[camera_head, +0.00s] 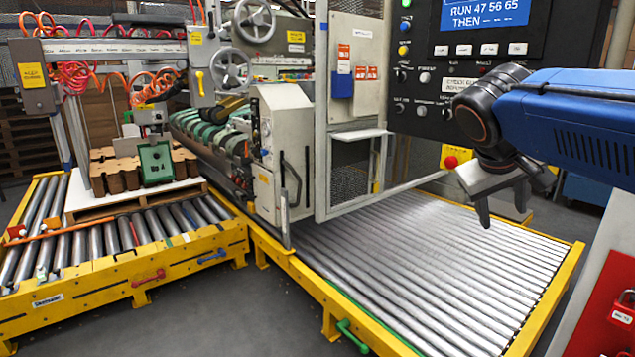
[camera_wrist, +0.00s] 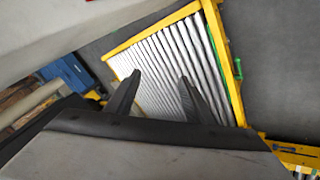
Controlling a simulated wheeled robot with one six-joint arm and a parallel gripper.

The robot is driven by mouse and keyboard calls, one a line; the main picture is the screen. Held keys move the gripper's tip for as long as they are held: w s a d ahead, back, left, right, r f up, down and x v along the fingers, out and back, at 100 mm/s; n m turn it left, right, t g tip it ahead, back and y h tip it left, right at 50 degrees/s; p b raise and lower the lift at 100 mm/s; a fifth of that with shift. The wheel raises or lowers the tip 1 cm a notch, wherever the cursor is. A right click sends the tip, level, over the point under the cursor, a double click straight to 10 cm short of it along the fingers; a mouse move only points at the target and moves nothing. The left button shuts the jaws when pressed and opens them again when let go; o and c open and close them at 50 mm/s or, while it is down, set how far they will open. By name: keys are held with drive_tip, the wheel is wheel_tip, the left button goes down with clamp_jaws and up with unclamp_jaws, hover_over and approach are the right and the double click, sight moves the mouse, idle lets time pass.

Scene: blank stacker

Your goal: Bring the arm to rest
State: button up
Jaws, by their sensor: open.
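My gripper (camera_head: 507,203) hangs at the end of my blue arm at the right of the head view, above the right part of the roller conveyor (camera_head: 420,262). Its jaws are apart and nothing is between them. In the wrist view both fingers of my gripper (camera_wrist: 160,80) show, spread, with the roller conveyor (camera_wrist: 208,62) beneath and beyond them. The gripper is clear of the rollers and the yellow frame.
A control panel (camera_head: 425,75) with a blue screen stands behind my arm. A grey cabinet (camera_head: 280,145) and a wheeled machine stand centre-left. At left, a yellow-framed conveyor (camera_head: 130,265) carries a pallet with brown pieces (camera_head: 115,172). A red box (camera_head: 612,310) is at lower right.

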drive_tip(key=s+a+f+y, duration=0.2)
drive_tip(key=s+a+f, duration=0.1)
drive_tip(key=s+f, duration=0.5)
drive_tip(key=s+a+f+y, duration=0.3)
drive_tip(key=s+f, duration=0.5)
drive_tip(key=f, duration=0.6)
drive_tip(key=shift+a+f+y, duration=0.2)
drive_tip(key=shift+f+y, duration=0.05)
drive_tip(key=shift+y, duration=0.05)
drive_tip(key=shift+s, duration=0.1)
